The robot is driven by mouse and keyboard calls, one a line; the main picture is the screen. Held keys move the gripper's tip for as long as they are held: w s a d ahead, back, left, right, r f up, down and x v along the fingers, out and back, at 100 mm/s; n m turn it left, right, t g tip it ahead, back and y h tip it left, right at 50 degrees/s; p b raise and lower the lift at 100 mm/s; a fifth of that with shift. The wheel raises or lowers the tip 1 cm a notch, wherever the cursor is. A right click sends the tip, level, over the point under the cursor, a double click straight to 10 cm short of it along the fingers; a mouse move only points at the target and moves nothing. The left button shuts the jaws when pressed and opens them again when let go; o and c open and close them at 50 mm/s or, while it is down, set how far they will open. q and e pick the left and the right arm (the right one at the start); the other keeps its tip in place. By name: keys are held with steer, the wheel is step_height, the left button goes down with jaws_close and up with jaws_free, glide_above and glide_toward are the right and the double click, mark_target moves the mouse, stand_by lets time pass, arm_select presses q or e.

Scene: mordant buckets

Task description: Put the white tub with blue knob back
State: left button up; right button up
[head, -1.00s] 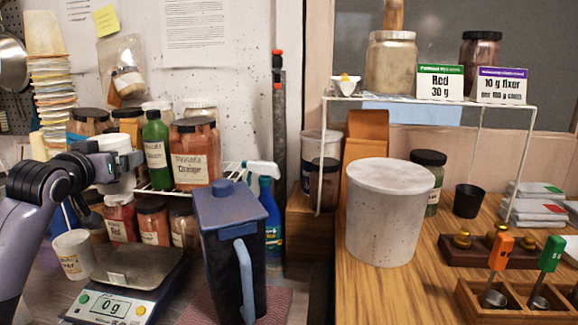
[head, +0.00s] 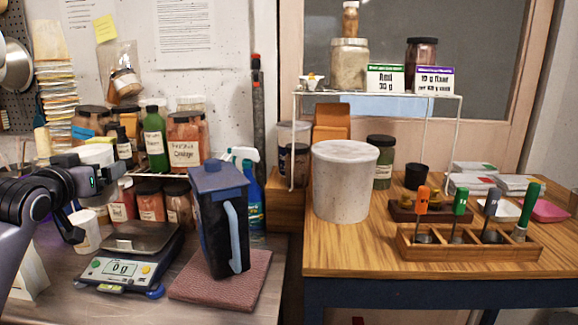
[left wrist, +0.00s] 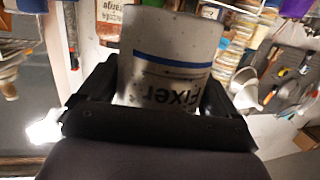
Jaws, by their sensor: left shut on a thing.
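My left gripper (head: 98,170) is shut on a white tub (head: 96,154), in front of the jars at the left of the head view. In the left wrist view the tub (left wrist: 170,45) sits between the dark fingers and shows a blue band and a label reading "Fixer". A blue knob on it does not show in either view. My right gripper is not in view.
A digital scale (head: 121,270) reading 0 g and a dark blue jug (head: 222,215) on a red mat (head: 190,289) stand below on the bench. A large white bucket (head: 343,185) stands on the wooden table (head: 380,262).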

arm_select(q)
steer(key=s+d+f+m+h, duration=0.1)
steer(key=s+d+f, duration=0.3)
steer(key=d+f, duration=0.3)
steer(key=s+d+f+h, duration=0.1)
steer(key=s+d+f, duration=0.3)
steer(key=f, duration=0.6)
steer(key=s+d+f, duration=0.2)
steer(key=s+d, duration=0.1)
steer(key=s, duration=0.3)
steer(key=s+d+f, duration=0.3)
steer(key=s, duration=0.3)
steer(key=shift+s, duration=0.4)
steer(key=shift+f, duration=0.1)
steer(key=shift+s+f, duration=0.15)
steer(key=shift+f, duration=0.4)
steer(key=shift+s+f, duration=0.15)
steer(key=shift+f, duration=0.4)
steer(key=shift+d, duration=0.15)
